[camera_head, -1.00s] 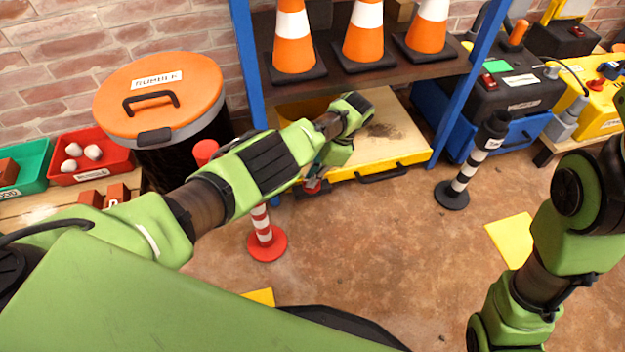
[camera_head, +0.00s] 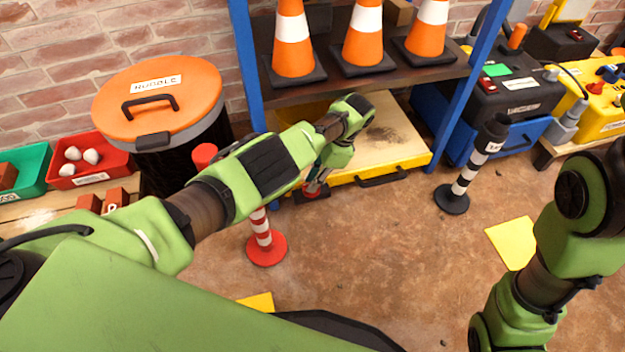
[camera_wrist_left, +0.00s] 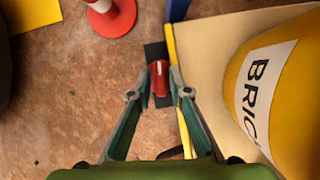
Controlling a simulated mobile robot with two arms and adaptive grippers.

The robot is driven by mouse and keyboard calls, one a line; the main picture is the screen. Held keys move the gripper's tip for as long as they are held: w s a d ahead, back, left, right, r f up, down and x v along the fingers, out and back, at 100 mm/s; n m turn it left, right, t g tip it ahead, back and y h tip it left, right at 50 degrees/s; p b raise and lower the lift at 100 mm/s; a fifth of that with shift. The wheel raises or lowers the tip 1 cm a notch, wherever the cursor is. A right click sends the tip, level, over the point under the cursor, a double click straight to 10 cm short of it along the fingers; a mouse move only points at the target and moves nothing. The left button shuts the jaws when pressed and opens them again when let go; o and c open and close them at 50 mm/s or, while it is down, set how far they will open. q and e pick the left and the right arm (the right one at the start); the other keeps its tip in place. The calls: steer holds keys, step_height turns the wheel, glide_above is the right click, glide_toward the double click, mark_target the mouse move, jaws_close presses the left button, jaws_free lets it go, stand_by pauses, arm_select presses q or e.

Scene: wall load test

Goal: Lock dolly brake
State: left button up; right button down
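The dolly (camera_head: 380,140) has a pale wooden deck and a yellow edge and stands under the blue-post shelf. Its brake is a small red pedal (camera_head: 312,191) on a black base at the front left corner, also seen in the left wrist view (camera_wrist_left: 159,84). My left gripper (camera_head: 317,186) points down at it. In the left wrist view the left gripper's fingertips (camera_wrist_left: 162,72) lie close on either side of the red pedal; whether they press on it I cannot tell. My right arm is at the right edge; its gripper is out of view.
A yellow bin (camera_wrist_left: 260,75) marked "BRIC" stands on the dolly. A red-and-white post (camera_head: 265,246) stands left of the brake, a black-and-white post (camera_head: 455,196) to the right. Orange cones (camera_head: 362,45) stand on the shelf. The floor in front is mostly clear.

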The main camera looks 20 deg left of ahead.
arm_select(q)
steer(key=v, duration=0.7)
